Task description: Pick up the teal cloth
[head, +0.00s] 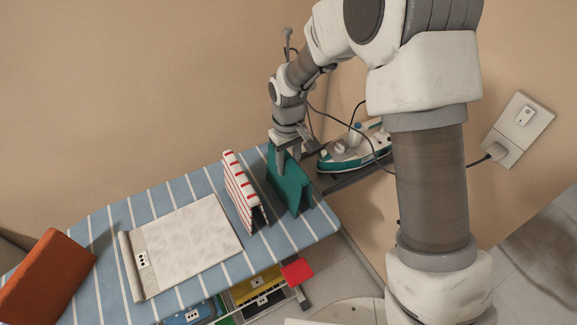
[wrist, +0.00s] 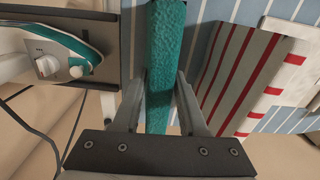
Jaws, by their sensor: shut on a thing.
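The teal cloth (head: 291,188) is folded and stands upright, tent-like, near the right end of the striped ironing board. In the wrist view the teal cloth (wrist: 166,50) runs down between the two fingers. My gripper (head: 287,165) is over the cloth's top edge, with a finger on either side. My gripper also shows in the wrist view (wrist: 160,100), shut on the cloth. The cloth's lower edge appears at the board's surface; I cannot tell whether it touches.
A red-and-white striped cloth (head: 240,190) stands close left of the teal one. A white cloth (head: 190,245) lies flat, and an orange cloth (head: 45,275) is at far left. An iron (head: 355,148) with its cord sits at right. Bins with cloths (head: 258,288) are below.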

